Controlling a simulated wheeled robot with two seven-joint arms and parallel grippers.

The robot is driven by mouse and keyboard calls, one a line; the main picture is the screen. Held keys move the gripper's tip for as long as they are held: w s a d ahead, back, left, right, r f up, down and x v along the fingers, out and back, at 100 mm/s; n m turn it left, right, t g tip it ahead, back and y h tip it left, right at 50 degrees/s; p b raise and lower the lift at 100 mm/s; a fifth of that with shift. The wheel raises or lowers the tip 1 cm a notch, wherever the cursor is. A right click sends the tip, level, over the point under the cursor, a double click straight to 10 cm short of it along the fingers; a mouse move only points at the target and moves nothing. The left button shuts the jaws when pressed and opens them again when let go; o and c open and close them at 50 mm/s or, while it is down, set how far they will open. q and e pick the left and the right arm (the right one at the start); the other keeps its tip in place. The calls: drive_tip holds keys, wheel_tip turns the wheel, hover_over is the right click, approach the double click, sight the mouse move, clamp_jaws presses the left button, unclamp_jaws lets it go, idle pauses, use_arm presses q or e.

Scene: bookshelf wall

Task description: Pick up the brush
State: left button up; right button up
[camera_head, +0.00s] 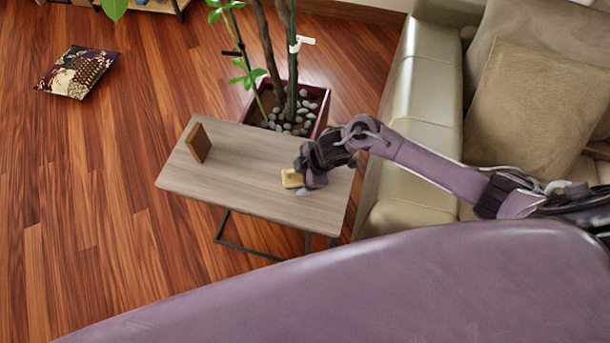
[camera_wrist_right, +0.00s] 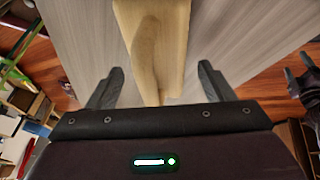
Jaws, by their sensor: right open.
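The brush, seen as a light wooden piece (camera_head: 291,178), is on the small grey-brown table (camera_head: 240,185) at its right part, partly hidden by my right gripper. In the right wrist view the wooden piece (camera_wrist_right: 155,40) comes down from the top edge and its lower end lies between the fingers. My right gripper (camera_head: 300,180) is over the table at the wooden piece. In the wrist view its two fingers (camera_wrist_right: 160,82) are apart, one on each side of the wood, with gaps on both sides. My left gripper is not in view.
A brown block (camera_head: 198,142) stands on the table's left part. A plant pot with stones (camera_head: 290,125) stands behind the table. A beige sofa (camera_head: 420,90) is to the right. A patterned cushion (camera_head: 76,73) lies on the wooden floor, which is clear at left.

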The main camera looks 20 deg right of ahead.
drive_tip(key=c, duration=1.2)
drive_tip(key=shift+r, duration=0.2)
wheel_tip(320, 180, up, 20)
drive_tip(key=p, duration=0.2)
drive_tip(key=shift+f+p, duration=0.15)
drive_tip(key=shift+p, duration=0.25)
